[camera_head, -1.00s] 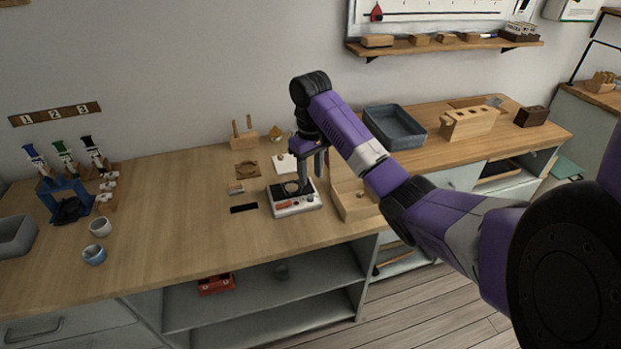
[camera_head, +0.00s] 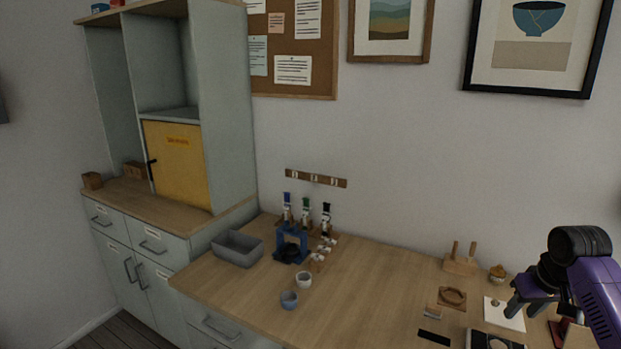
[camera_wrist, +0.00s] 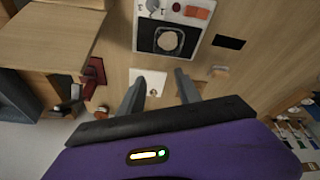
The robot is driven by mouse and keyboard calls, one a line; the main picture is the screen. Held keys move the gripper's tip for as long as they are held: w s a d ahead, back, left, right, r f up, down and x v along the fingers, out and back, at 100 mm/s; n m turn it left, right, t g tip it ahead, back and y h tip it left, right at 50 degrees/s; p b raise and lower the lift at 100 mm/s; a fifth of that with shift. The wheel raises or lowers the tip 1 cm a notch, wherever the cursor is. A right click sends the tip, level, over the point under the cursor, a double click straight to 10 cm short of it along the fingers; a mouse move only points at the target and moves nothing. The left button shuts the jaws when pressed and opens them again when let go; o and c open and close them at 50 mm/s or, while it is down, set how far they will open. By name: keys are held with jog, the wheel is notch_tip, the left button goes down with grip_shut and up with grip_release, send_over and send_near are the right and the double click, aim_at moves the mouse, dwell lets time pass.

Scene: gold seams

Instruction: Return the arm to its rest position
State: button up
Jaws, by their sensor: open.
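My gripper (camera_head: 532,305) is at the right edge of the head view, on my purple arm, above the right part of the wooden bench. In the wrist view my gripper (camera_wrist: 160,92) shows two grey fingers spread apart with nothing between them. The device (camera_head: 492,341) is cut off by the bottom edge of the head view. Most of my arm is outside the head view.
A two-peg wooden block (camera_head: 460,264) stands at the back. The middle of the bench is clear.

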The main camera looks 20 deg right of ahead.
jog(key=w+a+r+t+h, duration=0.2)
jog(key=w+a+r+t, duration=0.1)
jog(key=w+a+t, duration=0.65)
jog(key=s+a+m+t+h, duration=0.2)
jog(key=a+t, duration=0.1)
jog(key=a, duration=1.1)
jog(key=s+a+n+y, duration=0.2)
jog(key=s+a, duration=0.5)
jog(key=s, duration=0.5)
jog(key=s+a+f+n+y, duration=0.1)
jog(key=s+a+n+y, duration=0.1)
jog(key=s+a, duration=0.6)
jog(key=s+a+n+y, duration=0.2)
jog(key=s+a, duration=0.6)
jog(key=s, duration=0.8)
jog(key=shift+s+a+f+n+g, duration=0.15)
jog(key=shift+s+f+n+g, duration=0.25)
jog(key=shift+n, duration=0.2)
